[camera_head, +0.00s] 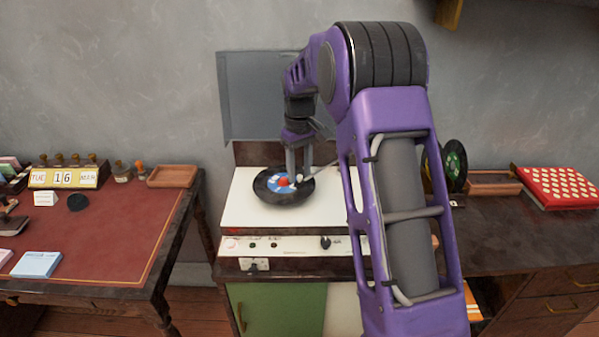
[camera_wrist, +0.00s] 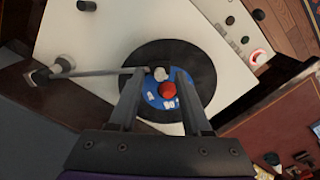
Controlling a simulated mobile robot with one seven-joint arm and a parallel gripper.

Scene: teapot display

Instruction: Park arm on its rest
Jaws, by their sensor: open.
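The tonearm is a thin grey bar (camera_wrist: 98,73) in the wrist view. It runs from a pivot (camera_wrist: 62,66) at left to a pale head (camera_wrist: 161,73) over the record (camera_wrist: 205,68). The record is black with a blue label (camera_wrist: 154,99) and a red centre (camera_wrist: 168,90). It lies on the white turntable deck (camera_head: 240,190). My gripper (camera_head: 299,176) reaches down over the record. In the wrist view my gripper (camera_wrist: 158,74) is open, with its fingers on either side of the tonearm's head. I cannot tell whether they touch it. I cannot make out the arm's rest.
A raised grey lid (camera_head: 250,95) stands behind the deck. Knobs line the deck's front panel (camera_head: 290,246). A red-topped desk (camera_head: 110,220) is at left. At right are a dark cabinet (camera_head: 530,235), an upright record (camera_head: 455,165) and a red patterned box (camera_head: 558,187).

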